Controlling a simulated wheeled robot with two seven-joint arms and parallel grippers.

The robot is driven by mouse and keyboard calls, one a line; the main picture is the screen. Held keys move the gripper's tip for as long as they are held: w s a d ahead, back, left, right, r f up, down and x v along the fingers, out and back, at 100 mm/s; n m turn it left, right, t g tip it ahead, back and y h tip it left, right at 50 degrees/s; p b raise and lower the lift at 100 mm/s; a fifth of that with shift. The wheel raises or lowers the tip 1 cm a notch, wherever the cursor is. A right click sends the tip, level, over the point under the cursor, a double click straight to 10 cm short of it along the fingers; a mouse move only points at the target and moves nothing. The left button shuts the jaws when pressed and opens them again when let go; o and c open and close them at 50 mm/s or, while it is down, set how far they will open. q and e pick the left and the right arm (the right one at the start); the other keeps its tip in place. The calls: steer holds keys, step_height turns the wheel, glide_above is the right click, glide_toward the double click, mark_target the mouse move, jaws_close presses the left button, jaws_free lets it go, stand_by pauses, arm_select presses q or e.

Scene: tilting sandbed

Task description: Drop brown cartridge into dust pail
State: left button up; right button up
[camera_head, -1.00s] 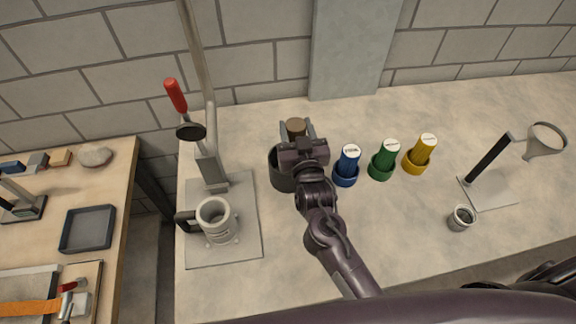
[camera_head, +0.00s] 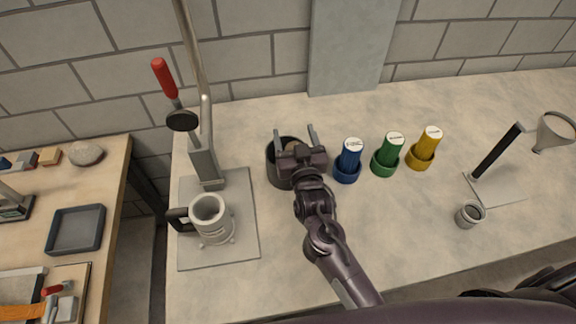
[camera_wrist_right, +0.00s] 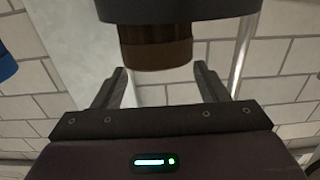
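The dust pail (camera_head: 275,168) is a dark grey round container on the bench, right of the press plate. The brown cartridge (camera_wrist_right: 155,50) shows in the right wrist view as a brown cylinder sticking out past the pail's dark rim (camera_wrist_right: 180,8). In the head view only a small brownish patch of it (camera_head: 292,147) shows inside the pail, partly behind my gripper. My right gripper (camera_head: 296,134) is open over the pail, its fingers spread and empty; they also show open in the wrist view (camera_wrist_right: 160,82). My left gripper is not in view.
Blue (camera_head: 348,160), green (camera_head: 387,155) and yellow (camera_head: 426,148) cartridges stand in matching holders right of the pail. A press with a red handle (camera_head: 165,78) and a mug (camera_head: 210,218) stand left. The front bench is clear.

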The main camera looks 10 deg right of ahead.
steer(key=shift+s+f, duration=0.2)
steer(key=shift+s, duration=0.3)
steer(key=shift+s+r+b, duration=0.2)
steer(key=shift+s+b, duration=0.95)
steer(key=shift+s, duration=2.25)
